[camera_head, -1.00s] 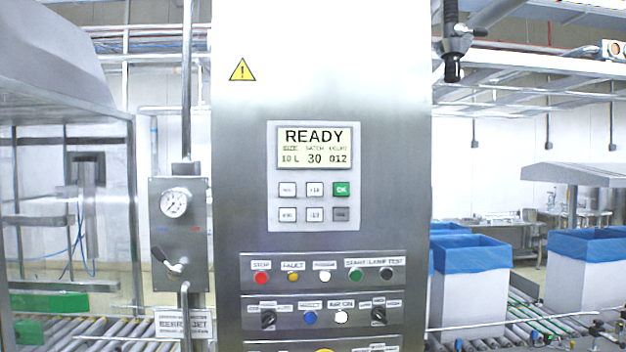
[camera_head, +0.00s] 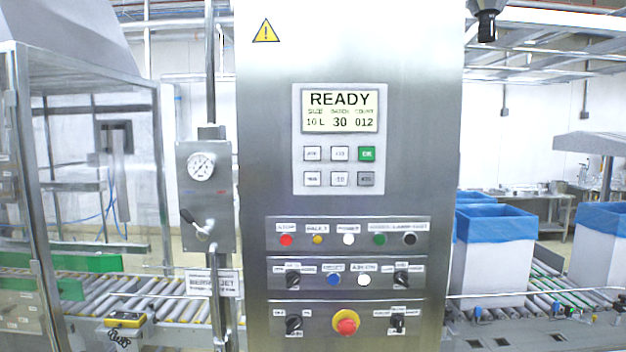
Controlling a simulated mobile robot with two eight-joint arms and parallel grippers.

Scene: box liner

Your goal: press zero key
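A steel control cabinet (camera_head: 350,60) stands upright in front of me. Its keypad panel (camera_head: 340,185) has a display (camera_head: 340,111) reading READY, 10 L, 30 and 012. Below the display are two rows of keys: white keys, a green key (camera_head: 366,154) at the top right and a grey key (camera_head: 364,179) at the bottom right. The grey key's label is too small to read surely; which key is zero cannot be told for certain. Neither of my grippers shows in the view.
Below the keypad are a row of coloured buttons (camera_head: 346,240), selector knobs and a red emergency stop (camera_head: 346,322). A gauge box (camera_head: 205,197) on a pipe stands left. Roller conveyors run on both sides; blue-lined boxes (camera_head: 492,255) stand at right.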

